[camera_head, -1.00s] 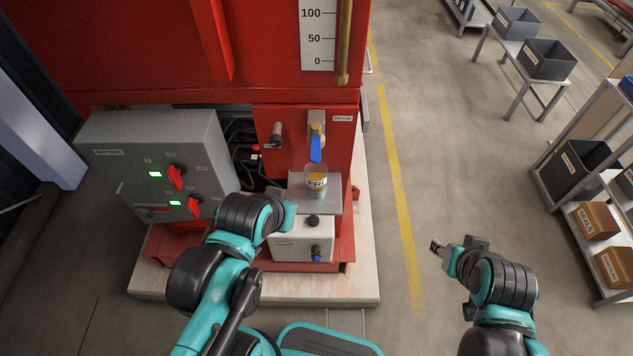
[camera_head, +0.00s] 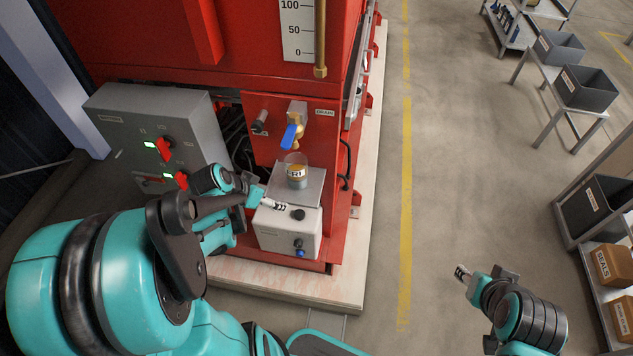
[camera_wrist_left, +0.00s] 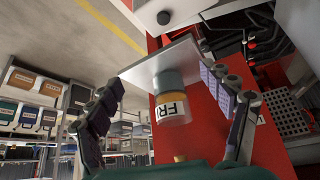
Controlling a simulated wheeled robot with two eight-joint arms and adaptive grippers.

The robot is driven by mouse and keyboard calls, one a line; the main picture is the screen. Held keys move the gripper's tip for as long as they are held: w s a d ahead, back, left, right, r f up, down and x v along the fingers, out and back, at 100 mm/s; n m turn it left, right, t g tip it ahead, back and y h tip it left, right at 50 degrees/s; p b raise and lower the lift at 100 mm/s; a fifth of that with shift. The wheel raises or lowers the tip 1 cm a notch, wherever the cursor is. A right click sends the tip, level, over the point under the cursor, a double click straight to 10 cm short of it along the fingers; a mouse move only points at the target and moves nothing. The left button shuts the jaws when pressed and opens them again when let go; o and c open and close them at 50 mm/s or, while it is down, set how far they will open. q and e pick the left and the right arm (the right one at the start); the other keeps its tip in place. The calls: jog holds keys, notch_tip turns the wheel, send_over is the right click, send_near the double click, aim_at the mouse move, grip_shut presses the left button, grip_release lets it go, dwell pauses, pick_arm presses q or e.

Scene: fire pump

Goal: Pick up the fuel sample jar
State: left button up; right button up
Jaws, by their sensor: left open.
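The fuel sample jar (camera_head: 296,172) is a small clear jar with a white lettered label, amber contents and a grey-blue lower part. It stands on a grey metal plate (camera_head: 312,186) below the brass drain tap with a blue lever (camera_head: 291,136). My left gripper (camera_head: 268,201) is at the plate's left front edge, close to the jar. In the left wrist view the jar (camera_wrist_left: 171,100) shows between the spread, open fingers (camera_wrist_left: 163,88), with no clear contact. The view is turned over, so the plate (camera_wrist_left: 160,62) appears above. My right gripper (camera_head: 464,273) is far right over the floor; its jaws are too small to read.
A light grey box with a black knob (camera_head: 287,230) sits just below the plate. The red pump housing (camera_head: 256,55) rises behind. Shelves with bins (camera_head: 597,200) are at the right, past open floor.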

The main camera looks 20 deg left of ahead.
aim_at(290, 175)
pick_arm(q)
jog(key=w, duration=0.3)
jog(key=w+b, duration=0.1)
jog(key=w, duration=0.3)
jog(key=w+d+f+b, duration=0.1)
jog(key=w, duration=0.2)
jog(key=shift+w+d, duration=0.1)
jog(key=shift+w, duration=0.15)
jog(key=b+x, duration=0.1)
jog(key=x, duration=0.2)
jog(key=w+b+x, duration=0.1)
jog(key=x, duration=0.1)
jog(key=shift+w+d+b, duration=0.15)
jog(key=shift+b, duration=0.15)
pick_arm(e)
jog(key=f, duration=0.4)
jog(key=shift+d+f, duration=0.3)
jog(key=shift+d, duration=0.1)
pick_arm(q)
jog(key=c, duration=1.5)
jog(key=shift+r, duration=0.1)
jog(key=shift+c, duration=0.2)
pick_arm(e)
jog(key=shift+r, duration=0.1)
